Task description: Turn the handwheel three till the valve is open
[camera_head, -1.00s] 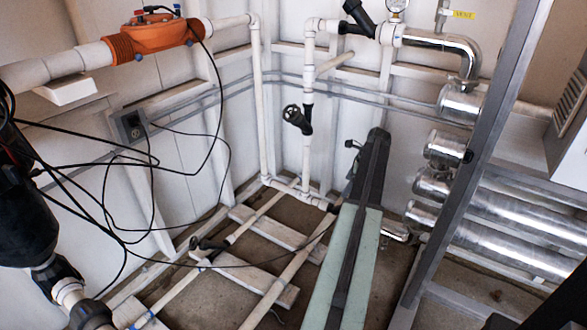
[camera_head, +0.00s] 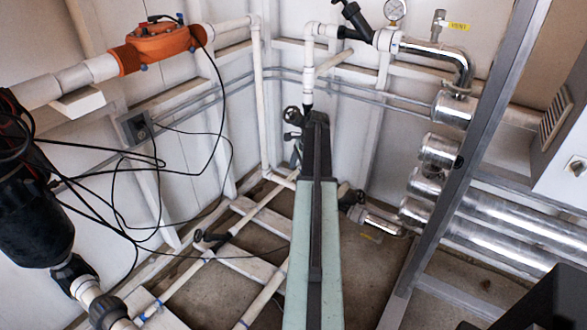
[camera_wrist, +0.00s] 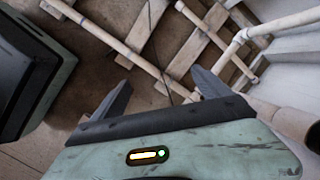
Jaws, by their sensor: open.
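A black handwheel (camera_head: 293,116) sits on the white vertical pipe at the back corner in the head view. I see no number on it, so I cannot tell whether it is handwheel three. My green arm reaches toward the pipe, and its dark end stands just right of this wheel and hides part of the pipe below. A second black valve handle (camera_head: 352,198) shows low, right of my arm. A third dark handle (camera_head: 207,238) lies on the floor piping at the left. My gripper (camera_wrist: 158,80) is open and empty in the wrist view, above floor pipes and boards.
An orange device (camera_head: 160,43) is on the upper left pipe, with loose black cables (camera_head: 130,165) hanging below. A grey metal post (camera_head: 480,130) and silver pipes (camera_head: 490,205) stand at the right. A gauge (camera_head: 396,10) is at the top. Bare floor shows between the floor boards.

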